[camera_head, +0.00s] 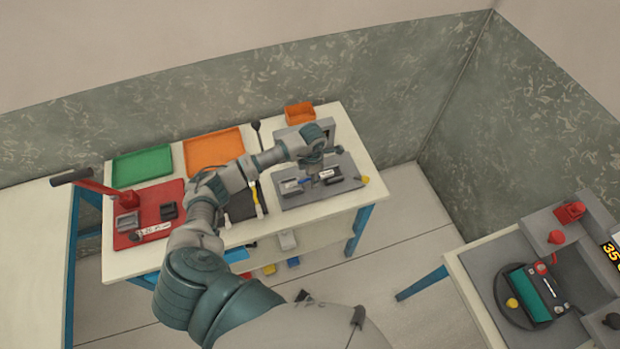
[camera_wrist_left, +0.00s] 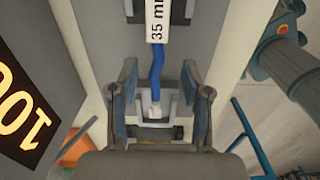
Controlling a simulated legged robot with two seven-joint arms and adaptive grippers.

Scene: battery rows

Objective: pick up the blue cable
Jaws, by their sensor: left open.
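The blue cable (camera_wrist_left: 157,66) shows in the left wrist view, with a white label reading "35 mm" at its upper part and a pale end at the bottom. It runs between the two open fingers of my left gripper (camera_wrist_left: 158,88), with a visible gap on each side. In the head view my left gripper (camera_head: 325,168) is over the grey plate (camera_head: 316,193) at the right side of the table. My right gripper is not in view.
A red plate (camera_head: 176,190), a green tray (camera_head: 142,167), an orange tray (camera_head: 213,150) and a small orange bin (camera_head: 299,112) stand on the table. A dark display (camera_wrist_left: 30,110) is close at left in the wrist view. Another bench with a red-buttoned device is at right.

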